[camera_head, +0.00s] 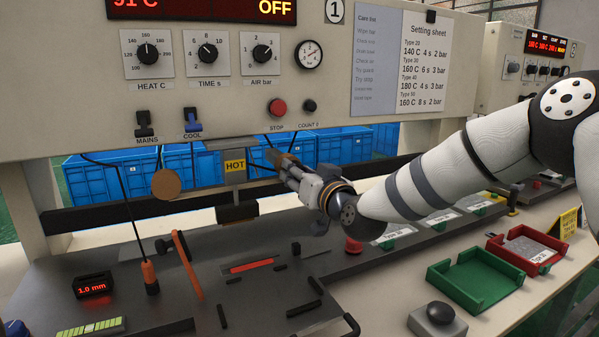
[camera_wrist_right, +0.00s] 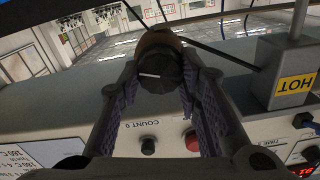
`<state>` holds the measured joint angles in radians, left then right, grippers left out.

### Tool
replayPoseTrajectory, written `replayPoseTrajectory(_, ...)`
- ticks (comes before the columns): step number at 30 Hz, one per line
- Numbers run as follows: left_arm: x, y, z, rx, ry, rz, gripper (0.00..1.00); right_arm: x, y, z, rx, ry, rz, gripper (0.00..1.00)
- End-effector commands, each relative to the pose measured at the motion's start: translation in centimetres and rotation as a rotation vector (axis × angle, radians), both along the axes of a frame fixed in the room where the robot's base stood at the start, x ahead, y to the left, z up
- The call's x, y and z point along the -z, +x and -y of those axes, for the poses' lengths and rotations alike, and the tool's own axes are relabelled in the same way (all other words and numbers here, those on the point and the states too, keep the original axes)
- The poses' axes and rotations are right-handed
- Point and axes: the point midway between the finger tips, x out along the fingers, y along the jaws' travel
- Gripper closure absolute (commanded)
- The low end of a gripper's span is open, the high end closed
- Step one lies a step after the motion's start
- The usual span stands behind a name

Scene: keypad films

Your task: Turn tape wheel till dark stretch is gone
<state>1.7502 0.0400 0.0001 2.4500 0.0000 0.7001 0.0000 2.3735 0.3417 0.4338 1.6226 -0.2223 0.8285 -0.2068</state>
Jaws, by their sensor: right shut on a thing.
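My right gripper (camera_head: 276,160) reaches in from the right, just right of the block marked HOT (camera_head: 235,166). In the right wrist view its two fingers (camera_wrist_right: 160,88) are closed on the sides of a dark round knob (camera_wrist_right: 160,69) with a white line on it. A brown rim (camera_wrist_right: 158,40) shows behind the knob; I take this to be the tape wheel, mostly hidden by the gripper. A second brown disc (camera_head: 166,184) hangs left of the HOT block. I cannot make out a dark stretch on the tape. My left gripper is not in view.
Above are the panel's dials, a red STOP button (camera_head: 278,107) and the COUNT button (camera_head: 310,105). An orange-handled tool (camera_head: 149,275) and a 1.0 mm display (camera_head: 93,287) are on the dark bench. Green (camera_head: 476,280) and red trays stand at right.

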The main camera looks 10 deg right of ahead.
Motion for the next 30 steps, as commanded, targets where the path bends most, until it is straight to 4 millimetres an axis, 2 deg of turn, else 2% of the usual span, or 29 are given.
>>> replayPoseTrajectory(8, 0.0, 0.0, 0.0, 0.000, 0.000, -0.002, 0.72, 0.1, 0.0, 0.0, 0.000, 0.016, -0.004, 0.96)
replayPoseTrajectory(9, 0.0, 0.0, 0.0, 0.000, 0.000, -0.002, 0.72, 0.1, 0.0, 0.0, 0.000, 0.016, -0.004, 0.62)
replayPoseTrajectory(11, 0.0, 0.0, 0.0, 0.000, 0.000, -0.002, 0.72, 0.1, 0.0, 0.0, 0.000, 0.016, -0.004, 0.48)
replayPoseTrajectory(19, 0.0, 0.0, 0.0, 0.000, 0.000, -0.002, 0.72, 0.1, 0.0, 0.0, 0.000, 0.014, -0.004, 0.48)
replayPoseTrajectory(22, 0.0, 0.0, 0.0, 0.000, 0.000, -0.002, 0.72, 0.1, -0.7, 0.2, 0.000, 0.013, -0.005, 0.48)
replayPoseTrajectory(26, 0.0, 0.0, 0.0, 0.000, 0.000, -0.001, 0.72, 0.1, -3.6, 0.7, -0.001, 0.016, -0.006, 0.48)
replayPoseTrajectory(30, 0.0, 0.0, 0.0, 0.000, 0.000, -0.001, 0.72, 0.1, -7.4, 1.5, 0.000, 0.015, -0.006, 0.48)
